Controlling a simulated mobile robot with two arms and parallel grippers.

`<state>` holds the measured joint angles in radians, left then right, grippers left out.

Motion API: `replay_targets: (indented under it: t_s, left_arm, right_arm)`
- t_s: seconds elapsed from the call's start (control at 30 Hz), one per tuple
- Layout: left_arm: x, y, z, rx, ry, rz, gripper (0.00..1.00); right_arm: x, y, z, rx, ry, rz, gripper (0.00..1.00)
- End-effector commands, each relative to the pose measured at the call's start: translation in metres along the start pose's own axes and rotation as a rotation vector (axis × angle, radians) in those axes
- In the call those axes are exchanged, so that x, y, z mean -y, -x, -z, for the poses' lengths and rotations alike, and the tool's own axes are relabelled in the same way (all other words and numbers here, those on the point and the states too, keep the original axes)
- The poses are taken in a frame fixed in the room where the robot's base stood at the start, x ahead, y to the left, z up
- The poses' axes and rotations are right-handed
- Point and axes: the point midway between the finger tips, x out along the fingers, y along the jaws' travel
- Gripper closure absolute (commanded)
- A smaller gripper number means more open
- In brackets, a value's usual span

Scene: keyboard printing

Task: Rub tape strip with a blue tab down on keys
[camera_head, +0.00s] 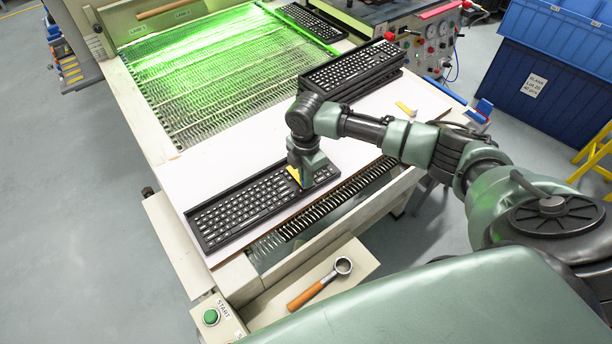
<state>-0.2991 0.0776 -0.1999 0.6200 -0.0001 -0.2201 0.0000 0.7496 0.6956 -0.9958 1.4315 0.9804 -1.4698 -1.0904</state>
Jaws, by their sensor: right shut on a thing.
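A black keyboard (250,208) with dark keys lies on the white board at the front of the table. My right gripper (305,182) points down over the right part of this keyboard, at or very close to its keys. It is shut on a small yellow tape strip (294,174), which shows at its left side; the gripper hides the rest of it. I cannot make out a blue tab on it. Another small yellow strip (404,107) lies on the white board, right of the stacked keyboards. My left gripper is not in view.
A stack of keyboards (352,70) stands behind my right arm. A green-lit wire conveyor (205,75) runs at the back, with another keyboard (310,20) beside it. A wooden-handled tool (318,285) lies on the front ledge. The white board (195,170) is clear at left.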

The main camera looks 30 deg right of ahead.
Motion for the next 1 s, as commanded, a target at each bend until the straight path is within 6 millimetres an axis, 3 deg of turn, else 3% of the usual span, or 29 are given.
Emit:
replay_targets:
  t_s: [0.87,0.9,0.97,1.0]
  left_arm:
    - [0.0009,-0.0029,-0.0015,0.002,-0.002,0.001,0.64]
    - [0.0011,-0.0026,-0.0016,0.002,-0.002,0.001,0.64]
    - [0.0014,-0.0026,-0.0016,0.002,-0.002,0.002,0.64]
    - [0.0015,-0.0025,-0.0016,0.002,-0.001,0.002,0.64]
  right_arm:
    - [0.0001,-0.0083,0.0000,0.000,0.000,0.001,1.00]
    - [0.0000,-0.0078,0.0000,0.000,0.000,0.000,0.80]
    - [0.0000,-0.0077,0.0000,0.000,0.000,0.000,0.65]
    - [0.0000,-0.0077,0.0000,0.000,0.000,0.000,0.65]
